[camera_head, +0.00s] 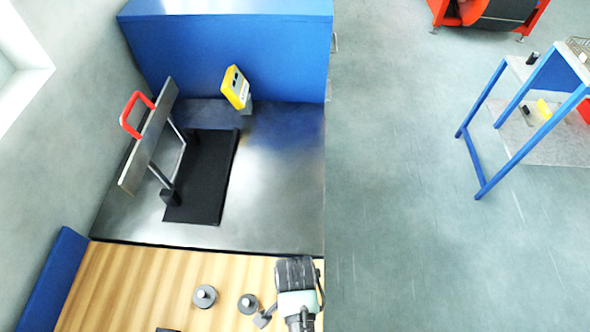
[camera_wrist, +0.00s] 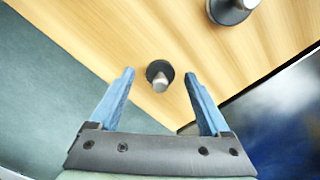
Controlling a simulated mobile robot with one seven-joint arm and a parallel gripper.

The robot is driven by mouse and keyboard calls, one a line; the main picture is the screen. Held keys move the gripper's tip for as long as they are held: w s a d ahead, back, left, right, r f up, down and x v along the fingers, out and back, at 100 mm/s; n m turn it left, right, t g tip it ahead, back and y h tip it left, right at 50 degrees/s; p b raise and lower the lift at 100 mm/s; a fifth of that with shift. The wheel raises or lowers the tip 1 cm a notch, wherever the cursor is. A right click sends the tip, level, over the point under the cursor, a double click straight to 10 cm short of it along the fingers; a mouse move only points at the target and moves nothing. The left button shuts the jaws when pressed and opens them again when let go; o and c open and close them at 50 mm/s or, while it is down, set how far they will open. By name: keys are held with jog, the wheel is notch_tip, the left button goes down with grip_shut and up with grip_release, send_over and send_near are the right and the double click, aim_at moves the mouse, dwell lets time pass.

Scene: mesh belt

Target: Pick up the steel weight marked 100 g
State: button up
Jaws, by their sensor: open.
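A small dark, round-based weight with a grey knob (camera_wrist: 159,75) stands on the wooden top, between and just beyond my fingertips in the wrist view. No mark is readable on either, so I cannot tell which is 100 g. My gripper (camera_wrist: 160,73) is open and empty, its fingers apart from the weights; it also shows in the head view (camera_head: 265,318).
The wooden top (camera_head: 130,285) adjoins a steel surface (camera_head: 270,200) with a black mat (camera_head: 208,180), a tilted plate with red handle (camera_head: 150,140) and a yellow device (camera_head: 236,88). A blue-framed table (camera_head: 487,125) stands right, across open floor.

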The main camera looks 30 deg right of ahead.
grip_shut()
dwell(0.4)
